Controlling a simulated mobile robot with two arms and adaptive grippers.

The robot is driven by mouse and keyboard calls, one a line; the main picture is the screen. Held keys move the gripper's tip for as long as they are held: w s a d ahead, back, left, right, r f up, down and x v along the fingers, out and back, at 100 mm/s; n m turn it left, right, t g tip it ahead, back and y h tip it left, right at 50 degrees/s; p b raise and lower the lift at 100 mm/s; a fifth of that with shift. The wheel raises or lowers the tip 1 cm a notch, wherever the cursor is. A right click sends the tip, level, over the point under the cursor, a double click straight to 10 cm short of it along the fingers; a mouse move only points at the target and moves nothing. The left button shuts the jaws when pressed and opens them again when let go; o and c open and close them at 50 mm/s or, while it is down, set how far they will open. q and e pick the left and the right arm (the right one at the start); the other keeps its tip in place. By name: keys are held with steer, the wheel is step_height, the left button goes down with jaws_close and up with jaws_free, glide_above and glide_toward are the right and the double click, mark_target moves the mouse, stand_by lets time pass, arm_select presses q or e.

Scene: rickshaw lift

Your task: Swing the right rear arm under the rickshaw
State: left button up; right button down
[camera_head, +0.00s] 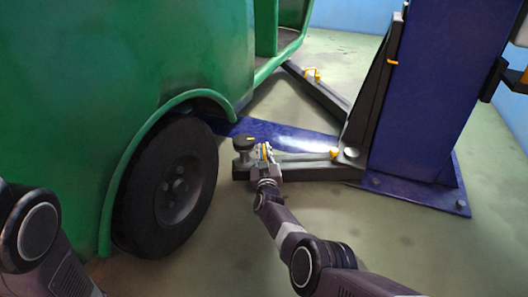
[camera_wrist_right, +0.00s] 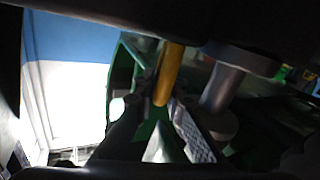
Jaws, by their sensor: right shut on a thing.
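The green rickshaw (camera_head: 130,60) stands at the left, its black wheel (camera_head: 170,185) facing me. The near lift arm (camera_head: 305,165) reaches left from the foot of the blue post (camera_head: 425,95). Its end carries a dark round pad (camera_head: 243,143), just right of the wheel and apart from it. My right gripper (camera_head: 264,152) is at this end, shut on a yellow handle. In the right wrist view the yellow handle (camera_wrist_right: 168,72) stands between the fingers, with the pad's grey stem (camera_wrist_right: 221,92) beside it. Only links of my left arm show; its gripper is out of view.
A second lift arm (camera_head: 318,92) with a yellow handle (camera_head: 312,73) reaches toward the rickshaw farther back. A blue base plate (camera_head: 425,187) with bolts lies under the post. The floor (camera_head: 400,245) in front is clear.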

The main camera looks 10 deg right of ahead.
steer(key=shift+w, duration=0.1)
stand_by(0.3)
steer(key=c, duration=2)
jaws_free()
